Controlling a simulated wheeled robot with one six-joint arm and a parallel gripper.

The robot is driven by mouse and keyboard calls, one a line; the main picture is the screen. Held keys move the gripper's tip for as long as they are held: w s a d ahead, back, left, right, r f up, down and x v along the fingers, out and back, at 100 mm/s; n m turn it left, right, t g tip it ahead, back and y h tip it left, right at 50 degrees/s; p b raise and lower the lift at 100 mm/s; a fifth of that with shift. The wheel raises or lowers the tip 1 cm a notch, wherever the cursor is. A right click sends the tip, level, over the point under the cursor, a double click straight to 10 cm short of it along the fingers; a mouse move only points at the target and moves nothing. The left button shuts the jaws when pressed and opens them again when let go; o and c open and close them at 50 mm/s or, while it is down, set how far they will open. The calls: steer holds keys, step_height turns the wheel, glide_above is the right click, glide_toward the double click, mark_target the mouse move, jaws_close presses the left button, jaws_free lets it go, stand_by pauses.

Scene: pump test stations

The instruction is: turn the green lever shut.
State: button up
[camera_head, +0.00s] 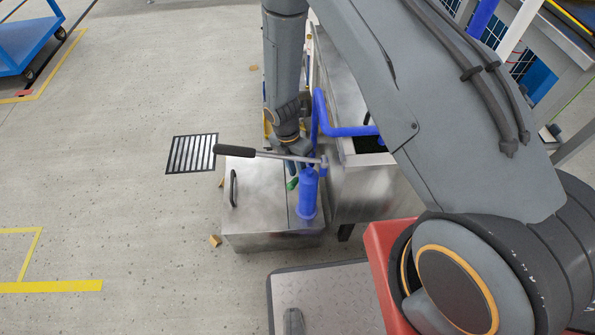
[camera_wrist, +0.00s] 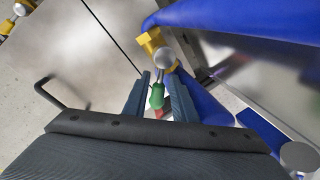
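The green lever (camera_wrist: 157,95) shows in the wrist view between the two fingers of my gripper (camera_wrist: 160,80). The fingers are apart, with a narrow gap visible on each side of the lever. A small red part shows just below the lever. A round silver end and a yellow fitting (camera_wrist: 150,40) on the blue pipe lie just beyond the fingertips. In the head view a small green piece of the lever (camera_head: 292,184) shows beside the blue pump cylinder, below my wrist. My fingers are mostly hidden there.
A metal tank (camera_head: 255,190) carries the blue pump cylinder (camera_head: 308,196) and its long handle (camera_head: 250,153), which crosses close to my wrist. A blue pipe (camera_head: 320,110) runs beside my arm. A floor grate (camera_head: 192,153) lies to the left.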

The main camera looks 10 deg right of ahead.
steer(key=shift+f, duration=0.2)
steer(key=shift+c, duration=0.3)
jaws_close()
steer(key=shift+w+a+m+g+y, duration=0.1)
steer(key=shift+w+m+y, duration=0.3)
steer(key=shift+m, duration=1.25)
steer(key=shift+w+a+m+g+y, duration=0.15)
steer(key=shift+w+m, duration=0.4)
steer(key=shift+m, duration=1.05)
steer(key=shift+w+a+m+g+y, duration=0.1)
steer(key=shift+w+m+y, duration=0.3)
steer(key=shift+m, duration=1.25)
steer(key=shift+w, duration=0.15)
